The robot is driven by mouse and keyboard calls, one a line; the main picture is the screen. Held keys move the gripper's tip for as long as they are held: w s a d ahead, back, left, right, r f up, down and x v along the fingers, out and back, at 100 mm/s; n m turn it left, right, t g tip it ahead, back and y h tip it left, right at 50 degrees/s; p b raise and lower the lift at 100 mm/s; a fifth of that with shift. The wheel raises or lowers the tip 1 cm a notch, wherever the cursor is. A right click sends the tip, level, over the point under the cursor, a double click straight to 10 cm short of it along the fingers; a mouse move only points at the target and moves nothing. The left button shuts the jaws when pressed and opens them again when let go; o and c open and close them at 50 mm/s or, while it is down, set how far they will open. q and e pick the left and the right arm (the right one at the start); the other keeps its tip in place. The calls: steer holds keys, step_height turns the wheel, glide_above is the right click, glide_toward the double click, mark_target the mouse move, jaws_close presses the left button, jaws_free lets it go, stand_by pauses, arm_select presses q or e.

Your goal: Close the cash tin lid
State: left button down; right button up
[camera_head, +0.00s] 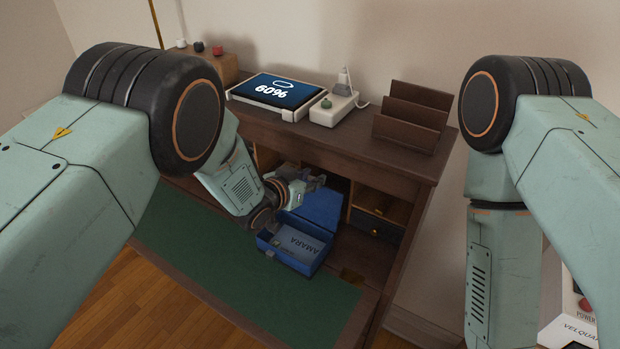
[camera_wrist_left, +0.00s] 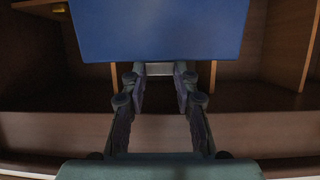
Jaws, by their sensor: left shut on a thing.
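The blue cash tin (camera_head: 290,262) sits on the desk's writing surface, with a grey panel marked AMARA inside it. Its blue lid (camera_head: 323,207) is raised open at the back of the tin. My left gripper (camera_head: 314,182) reaches in from behind and above the lid and is shut at the lid's edge. My right gripper is out of view; only my right arm shows.
Wooden compartments and a small drawer (camera_head: 376,228) stand behind the tin. Above them, the desk top (camera_head: 340,145) holds a tablet (camera_head: 278,92), a white device (camera_head: 335,108) and a brown letter rack (camera_head: 412,115). The green desk mat (camera_head: 220,250) is clear left of the tin.

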arm_select(q)
steer(key=s+a+f+t+h+b, duration=0.1)
steer(key=s+a+t+h+b, duration=0.2)
steer(key=s+a+t+b, duration=0.1)
steer(key=shift+s+a+f+b, duration=0.4)
steer(key=shift+s+a+b, duration=0.2)
steer(key=shift+s, duration=0.7)
steer(key=shift+f, duration=0.1)
